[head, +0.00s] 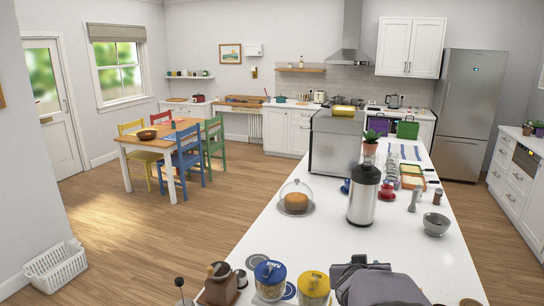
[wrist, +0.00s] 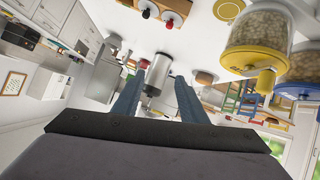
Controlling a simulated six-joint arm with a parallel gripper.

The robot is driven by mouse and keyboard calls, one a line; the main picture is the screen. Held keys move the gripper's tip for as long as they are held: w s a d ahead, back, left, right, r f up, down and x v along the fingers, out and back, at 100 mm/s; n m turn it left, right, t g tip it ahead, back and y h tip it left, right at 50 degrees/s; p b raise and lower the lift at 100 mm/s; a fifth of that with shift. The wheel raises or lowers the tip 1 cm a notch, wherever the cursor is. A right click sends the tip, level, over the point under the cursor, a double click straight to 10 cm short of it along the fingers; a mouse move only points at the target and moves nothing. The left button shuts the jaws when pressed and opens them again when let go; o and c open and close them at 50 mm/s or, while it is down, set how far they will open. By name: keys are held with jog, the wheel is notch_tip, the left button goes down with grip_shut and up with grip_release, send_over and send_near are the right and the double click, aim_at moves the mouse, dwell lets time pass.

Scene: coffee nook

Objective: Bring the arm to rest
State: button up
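My gripper (wrist: 158,98) shows in the wrist view, which looks turned upside down. Its two blue-grey fingers are spread apart, with nothing held between them. A steel canister (wrist: 158,72) shows in the gap, farther off and not touched. In the head view, the dark grey end of my arm (head: 378,284) is at the bottom, over the near part of the white island counter (head: 330,235). The fingertips are hard to make out there. The steel canister (head: 363,196) stands upright on the counter beyond my arm.
Blue-lidded (head: 270,280) and yellow-lidded (head: 314,288) jars stand close left of my arm, with a wooden grinder (head: 220,285) farther left. A domed cake (head: 296,198) and a grey bowl (head: 435,225) stand farther back. The counter right of my arm is mostly bare.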

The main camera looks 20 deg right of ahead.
jog(key=w+a+n+y, duration=0.1)
jog(key=a, duration=0.2)
jog(key=w+a+r+n+t+y, duration=0.1)
jog(key=w+a, duration=0.1)
jog(key=a, duration=0.2)
jog(key=w+a+r+n+y+p, duration=0.1)
jog(key=w+a+n, duration=0.1)
jog(key=a, duration=0.2)
jog(key=shift+w+a+r+t, duration=0.15)
jog(key=shift+a+t, duration=0.05)
jog(key=shift+t, duration=0.2)
jog(key=s+a+f+n+g+y+b, duration=0.1)
jog(key=s+a+f+y+b, duration=0.15)
jog(key=a+f, duration=0.5)
jog(key=s+a+f+n+g+y+b, duration=0.2)
jog(key=a+f+y, duration=0.25)
jog(key=a, duration=0.55)
jog(key=s+a+f+g+b, duration=0.1)
jog(key=s+a+f+g, duration=0.1)
jog(key=s+f, duration=0.3)
jog(key=s+a+f+g+h+b, duration=0.1)
jog(key=s+f+g, duration=0.3)
jog(key=s, duration=0.6)
jog(key=shift+s+a+f+g+b, duration=0.2)
jog(key=shift+a+f+g+b, duration=0.15)
jog(key=shift+f+b, duration=0.3)
jog(key=shift+f, duration=0.2)
notch_tip(320, 180, down, 32)
jog(key=b, duration=3.2)
